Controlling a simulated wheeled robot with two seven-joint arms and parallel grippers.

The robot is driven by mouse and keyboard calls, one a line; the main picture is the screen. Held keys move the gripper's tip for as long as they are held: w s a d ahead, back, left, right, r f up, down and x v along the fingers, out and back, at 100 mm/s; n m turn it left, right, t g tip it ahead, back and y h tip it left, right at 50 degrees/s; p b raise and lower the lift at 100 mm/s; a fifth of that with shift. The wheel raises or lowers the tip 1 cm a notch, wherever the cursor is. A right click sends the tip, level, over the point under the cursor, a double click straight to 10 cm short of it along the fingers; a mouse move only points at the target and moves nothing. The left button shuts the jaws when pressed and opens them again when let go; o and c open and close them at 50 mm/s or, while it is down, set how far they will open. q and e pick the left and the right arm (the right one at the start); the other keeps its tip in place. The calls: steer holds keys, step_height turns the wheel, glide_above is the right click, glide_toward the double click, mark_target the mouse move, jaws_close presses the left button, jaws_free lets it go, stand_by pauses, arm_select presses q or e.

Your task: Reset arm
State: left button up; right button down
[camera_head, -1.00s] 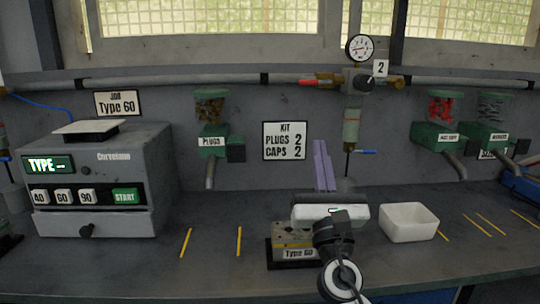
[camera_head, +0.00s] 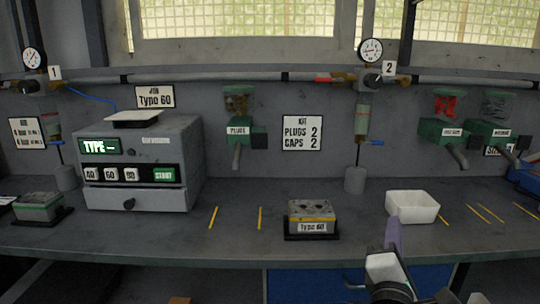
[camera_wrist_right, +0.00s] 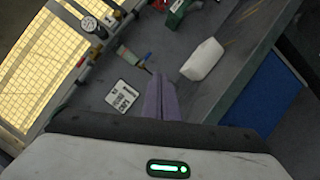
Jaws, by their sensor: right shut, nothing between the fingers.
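My right gripper (camera_head: 393,236) is low at the front right of the bench in the head view, below the white bin. Its purple fingers are together with nothing between them. The fingers (camera_wrist_right: 162,98) also show in the right wrist view, pointing toward the bench area. My left gripper is not in view. The valve block labelled Type 60 (camera_head: 311,216) sits on its dark base in the middle of the bench, apart from the gripper.
The white bin (camera_head: 412,206) stands right of the block and also shows in the wrist view (camera_wrist_right: 202,60). The grey Type machine (camera_head: 140,165) and another block (camera_head: 38,206) stand at the left. Dispensers (camera_head: 238,137) hang on the wall. Bench between block and bin is clear.

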steer(key=s+d+f+m+g+y, duration=0.15)
steer(key=s+f+m+g, duration=0.25)
steer(key=s+f+m, duration=0.45)
steer(key=s+d+f+m+g+y, duration=0.15)
steer(key=s+f+m+g, duration=0.35)
steer(key=f, duration=0.6)
steer(key=s+a+f+m+g+y, duration=0.2)
steer(key=s+a+f+g, duration=0.15)
steer(key=s, duration=0.65)
steer(key=s+a+f+m+g+y, duration=0.25)
steer(key=s+f, duration=0.25)
steer(key=s, duration=0.6)
steer(key=w+a+f+t+y, duration=0.1)
steer(key=w+a+f+t, duration=0.1)
steer(key=f, duration=0.3)
steer(key=w+a+f+t+y, duration=0.1)
steer(key=w+a+f+t, duration=0.1)
steer(key=f, duration=0.4)
steer(key=shift+w+a+n+t, duration=0.3)
steer(key=shift+a+n+t, duration=0.15)
steer(key=shift+a, duration=0.6)
